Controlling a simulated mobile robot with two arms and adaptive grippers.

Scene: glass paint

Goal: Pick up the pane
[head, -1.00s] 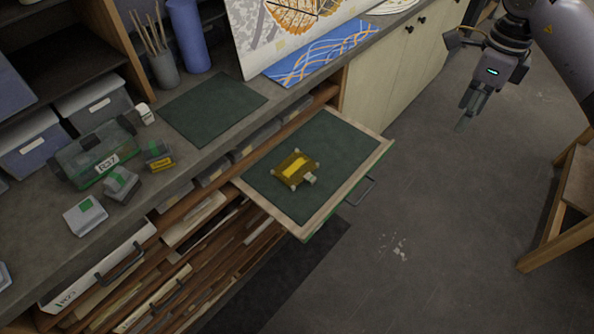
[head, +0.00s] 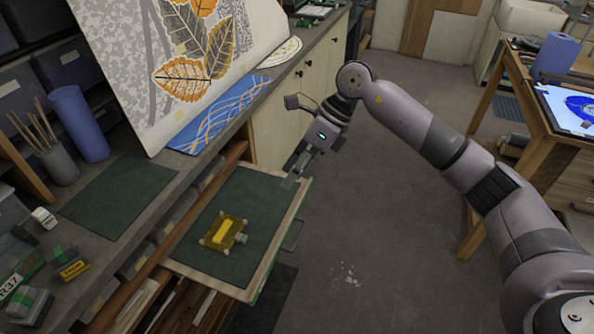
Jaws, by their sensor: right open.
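The pane (head: 211,242) is a small amber-yellow square with a brighter yellow bar and pale knobs at its corners. It lies on the dark green mat of a pulled-out drawer (head: 252,288), in the lower left middle of the head view. A small pale tab (head: 241,238) shows at its right edge. My right gripper (head: 292,176) is open and empty, above the far right corner of the drawer, apart from the pane. My left gripper is not in view.
The drawer juts from under a counter holding a green mat (head: 118,198), a blue roll (head: 80,124) and a brush pot (head: 54,165). A large leaf-patterned sheet (head: 130,60) leans at the back. A wooden table (head: 516,92) stands at right. The floor (head: 385,215) between is mostly clear.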

